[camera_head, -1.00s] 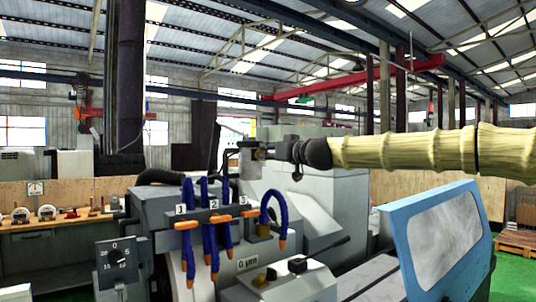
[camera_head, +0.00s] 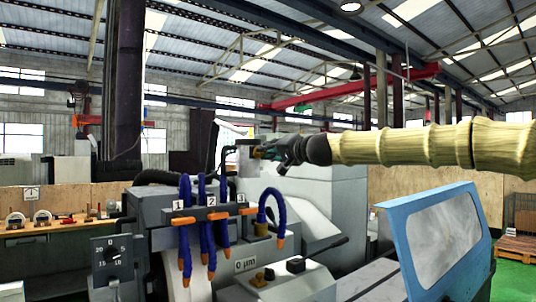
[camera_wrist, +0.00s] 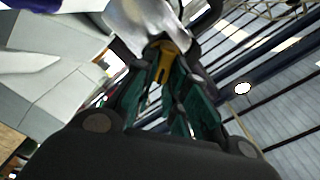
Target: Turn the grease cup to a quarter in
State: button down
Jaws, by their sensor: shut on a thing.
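The grease cup shows in the wrist view as a brass-yellow part (camera_wrist: 170,58) between my gripper's fingers, below a bright silver metal piece (camera_wrist: 148,20). My gripper (camera_wrist: 168,95), with dark green finger pads, is shut on it. In the head view my gripper (camera_head: 266,153) reaches in from the right to a grey block (camera_head: 247,155) on top of the machine. The cup itself is mostly hidden there by the fingers.
Blue coolant hoses (camera_head: 186,215) with orange nozzles hang in front of the machine below my gripper. A blue-framed guard (camera_head: 435,240) stands at the right under my arm. A control box (camera_head: 280,280) is at the bottom.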

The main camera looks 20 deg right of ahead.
jog(key=m, duration=0.6)
jog(key=shift+d+f+b, duration=0.2)
jog(key=shift+f+b, duration=0.05)
jog(key=shift+b, duration=0.15)
jog(key=shift+m, duration=0.3)
jog(key=shift+f, duration=0.1)
jog(key=c, duration=1.4)
grip_release()
jog(key=shift+d, duration=0.1)
jog(key=shift+c, duration=0.2)
jog(key=shift+s, duration=0.1)
jog(key=v, duration=1.1)
jog(key=shift+s+d, duration=0.15)
jog(key=shift+s, duration=0.25)
